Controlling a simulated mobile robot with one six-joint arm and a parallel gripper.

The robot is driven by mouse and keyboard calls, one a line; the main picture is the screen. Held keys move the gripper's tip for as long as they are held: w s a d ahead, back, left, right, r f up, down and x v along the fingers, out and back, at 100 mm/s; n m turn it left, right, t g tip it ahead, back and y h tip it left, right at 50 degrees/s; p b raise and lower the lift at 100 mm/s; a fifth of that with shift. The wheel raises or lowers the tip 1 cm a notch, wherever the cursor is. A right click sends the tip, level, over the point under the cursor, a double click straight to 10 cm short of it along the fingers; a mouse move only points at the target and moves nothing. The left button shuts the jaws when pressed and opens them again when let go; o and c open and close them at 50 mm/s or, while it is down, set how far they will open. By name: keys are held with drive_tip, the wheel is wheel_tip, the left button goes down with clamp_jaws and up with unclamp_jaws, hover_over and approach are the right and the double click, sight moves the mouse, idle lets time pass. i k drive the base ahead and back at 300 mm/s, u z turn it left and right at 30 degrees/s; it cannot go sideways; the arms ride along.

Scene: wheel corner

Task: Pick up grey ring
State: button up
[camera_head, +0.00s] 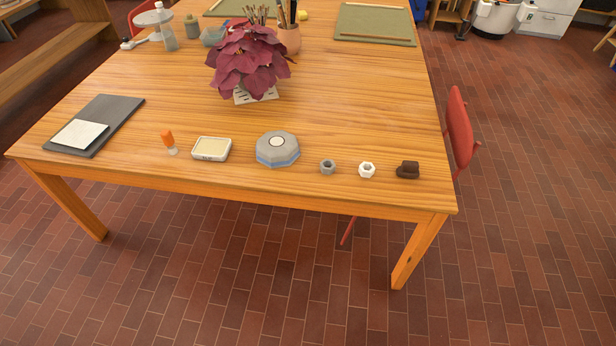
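A small grey ring (328,167) lies on the wooden table (350,110) near its front edge. It looks like a short nut-shaped piece with a hole in the top. A similar white ring (367,170) lies just right of it, apart from it. My gripper is not in view.
A dark brown object (408,170) sits near the front right corner. A pale dish (211,149) and an orange-topped item (169,142) lie further left. A purple-leaved plant (248,60) stands behind. A red chair (459,128) stands at the right side. Brick floor in front is clear.

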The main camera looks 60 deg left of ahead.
sight(325, 171)
drive_tip(key=k, duration=0.9)
drive_tip(key=u, duration=2.4)
drive_tip(key=i, duration=0.55)
drive_tip(key=z, duration=0.1)
